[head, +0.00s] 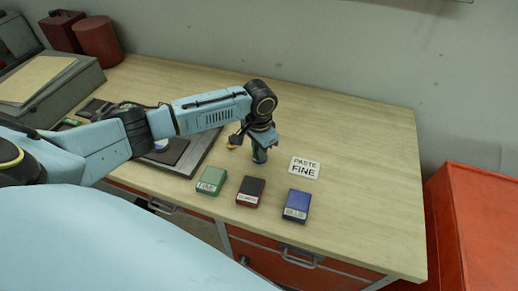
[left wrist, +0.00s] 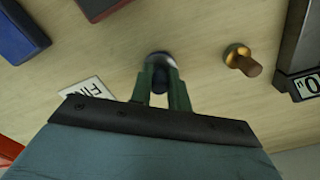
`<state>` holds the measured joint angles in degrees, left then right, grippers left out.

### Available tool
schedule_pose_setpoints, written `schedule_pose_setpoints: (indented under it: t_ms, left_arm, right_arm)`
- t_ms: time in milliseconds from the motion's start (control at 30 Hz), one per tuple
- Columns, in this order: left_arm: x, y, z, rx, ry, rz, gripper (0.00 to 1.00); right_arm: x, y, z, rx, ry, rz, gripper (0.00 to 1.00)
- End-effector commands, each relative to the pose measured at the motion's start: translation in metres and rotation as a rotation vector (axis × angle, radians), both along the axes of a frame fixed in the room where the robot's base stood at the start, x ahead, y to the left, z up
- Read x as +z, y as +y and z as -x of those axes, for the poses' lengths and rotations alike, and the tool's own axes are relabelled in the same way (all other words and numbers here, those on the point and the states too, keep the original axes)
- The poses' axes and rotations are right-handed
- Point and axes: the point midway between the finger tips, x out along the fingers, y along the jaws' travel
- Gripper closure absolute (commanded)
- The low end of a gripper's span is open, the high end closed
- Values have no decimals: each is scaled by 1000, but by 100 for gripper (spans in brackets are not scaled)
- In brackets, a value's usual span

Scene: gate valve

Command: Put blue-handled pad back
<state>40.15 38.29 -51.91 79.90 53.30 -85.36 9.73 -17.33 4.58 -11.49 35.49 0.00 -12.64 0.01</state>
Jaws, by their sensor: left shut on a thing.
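My left gripper (head: 260,157) points down over the wooden bench, just left of the white card reading "PASTE FINE" (head: 304,167). In the left wrist view, its green fingers (left wrist: 163,80) are shut on a small dark blue piece, seemingly the blue-handled pad (left wrist: 157,58). Most of this piece is hidden between the fingers, and I cannot tell whether its lower end touches the bench. A brass knob with a brown handle (left wrist: 242,60) stands apart to the right in the wrist view. My right gripper is not in view.
A green box (head: 211,181), a dark red box (head: 251,191) and a blue box (head: 296,205) lie along the front edge. A grey-rimmed dark tray (head: 206,152) lies left, partly under my arm. A red cabinet (head: 485,225) stands right. The bench's back right is clear.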

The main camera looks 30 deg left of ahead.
Motion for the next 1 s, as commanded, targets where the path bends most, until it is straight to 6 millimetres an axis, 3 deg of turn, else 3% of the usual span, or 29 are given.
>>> schedule_pose_setpoints:
  t_ms: [100,133,300,667,767,1000]
  left_arm:
    - [-2,0,0,1,0,0,100]
    - [-3,0,0,1,1,0,81]
    - [-3,0,0,0,0,0,61]
    - [4,0,-1,0,-2,1,61]
    - [17,0,-1,-1,-3,1,61]
    - [69,0,-1,-2,-4,0,61]
  right_arm:
    - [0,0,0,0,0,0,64]
    - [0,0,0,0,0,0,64]
    - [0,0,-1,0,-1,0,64]
    - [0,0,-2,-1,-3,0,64]
    - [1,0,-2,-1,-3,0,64]
    - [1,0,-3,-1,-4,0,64]
